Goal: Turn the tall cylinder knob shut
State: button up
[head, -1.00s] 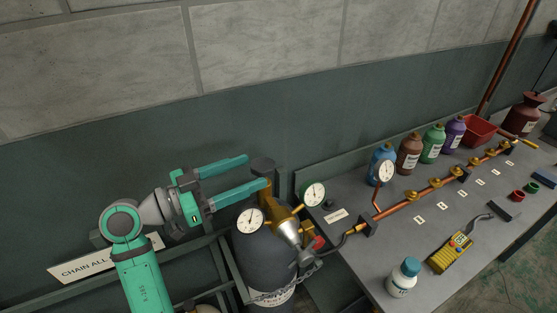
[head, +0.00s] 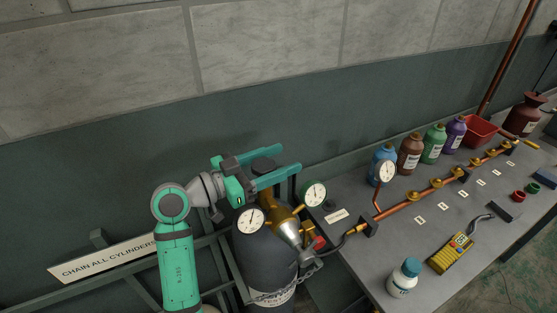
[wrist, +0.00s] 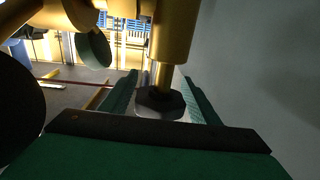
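The tall dark cylinder (head: 262,257) stands upright at the left end of the bench, with a brass valve and two white gauges on it. Its dark knob (head: 263,165) sits on top of the valve. In the wrist view the knob (wrist: 160,103) is an angular dark piece on a brass stem. My gripper (head: 272,162) is open, with its teal fingers on either side of the knob. The fingers look apart from it, but contact is hard to judge. The near finger hides part of the valve under the knob.
The bench (head: 400,254) at right carries a copper manifold (head: 405,205), several bottles, a red bin (head: 480,131) and a yellow meter (head: 452,253). A chain (head: 275,296) crosses the cylinder. A green rail with a sign (head: 103,259) runs at left, and the wall is close behind.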

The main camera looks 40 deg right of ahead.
jog(key=c, duration=0.8)
jog(key=shift+o, duration=0.2)
jog(key=shift+m+g, duration=0.3)
jog(key=shift+g, duration=0.1)
jog(key=shift+s+a+m+g+y, duration=0.2)
jog(key=shift+s+m+g+y, duration=0.15)
jog(key=shift+m+g+y, duration=0.95)
jog(key=shift+s+a+m+g+y, duration=0.35)
jog(key=shift+m+g+y, duration=0.5)
jog(key=shift+g, duration=1)
jog(key=shift+s+a+m+g+y, duration=0.1)
jog(key=shift+s+m+g+y, duration=0.5)
jog(key=shift+m+g, duration=0.85)
jog(key=shift+w+y, duration=0.15)
jog(key=shift+y, duration=0.1)
jog(key=shift+g, duration=0.3)
jog(key=o, duration=1.1)
jog(key=shift+c, duration=0.2)
